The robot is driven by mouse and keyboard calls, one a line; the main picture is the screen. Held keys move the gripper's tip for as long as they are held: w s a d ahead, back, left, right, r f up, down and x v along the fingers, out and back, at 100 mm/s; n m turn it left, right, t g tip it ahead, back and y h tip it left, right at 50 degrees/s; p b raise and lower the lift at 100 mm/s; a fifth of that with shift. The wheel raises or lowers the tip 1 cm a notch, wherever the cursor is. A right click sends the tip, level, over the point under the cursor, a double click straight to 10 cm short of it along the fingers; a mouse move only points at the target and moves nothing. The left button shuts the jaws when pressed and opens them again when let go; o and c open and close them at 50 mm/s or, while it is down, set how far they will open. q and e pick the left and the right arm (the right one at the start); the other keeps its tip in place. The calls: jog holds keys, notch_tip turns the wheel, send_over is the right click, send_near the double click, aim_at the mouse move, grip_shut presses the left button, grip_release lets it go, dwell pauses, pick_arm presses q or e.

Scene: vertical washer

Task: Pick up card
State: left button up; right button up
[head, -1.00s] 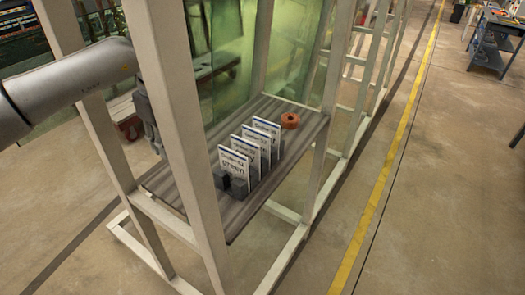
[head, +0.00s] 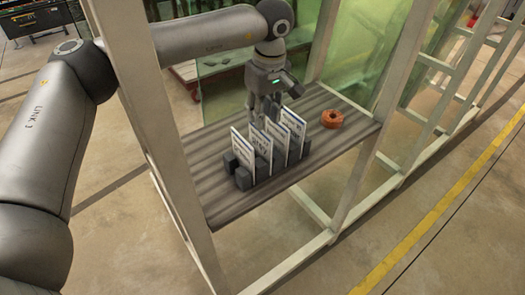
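Several white cards with blue top edges and printed text stand upright in a row on the shelf in the head view. The front-left card (head: 242,149) and a card behind it (head: 261,148) lean slightly and overlap the others. Dark grey holder blocks (head: 243,178) support them at the base. My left gripper (head: 264,118) points down just behind the row, close to the cards. Its fingertips are partly hidden by the cards, so I cannot tell whether it touches one or how far it is open. My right gripper is out of view.
The ribbed grey shelf (head: 226,207) sits inside a pale metal frame, with an upright post (head: 150,120) at the left near my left arm. A reddish-brown ring (head: 332,118) lies right of the cards. Green glass (head: 350,65) stands behind. The shelf's front-left part is clear.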

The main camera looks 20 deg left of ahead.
aim_at(261, 136)
pick_arm(q)
notch_tip(261, 136, down, 2)
jog(key=shift+w, duration=0.1)
jog(key=f+b, duration=0.2)
jog(key=f, duration=0.1)
jog(key=f+b, duration=0.1)
jog(key=shift+a+f, duration=0.25)
jog(key=shift+a, duration=0.15)
jog(key=shift+w+a+f, duration=0.15)
jog(key=shift+f, duration=0.35)
jog(key=shift+r, duration=0.1)
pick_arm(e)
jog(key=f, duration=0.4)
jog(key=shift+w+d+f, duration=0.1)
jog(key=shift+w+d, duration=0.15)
pick_arm(q)
jog(key=shift+f+b, duration=0.3)
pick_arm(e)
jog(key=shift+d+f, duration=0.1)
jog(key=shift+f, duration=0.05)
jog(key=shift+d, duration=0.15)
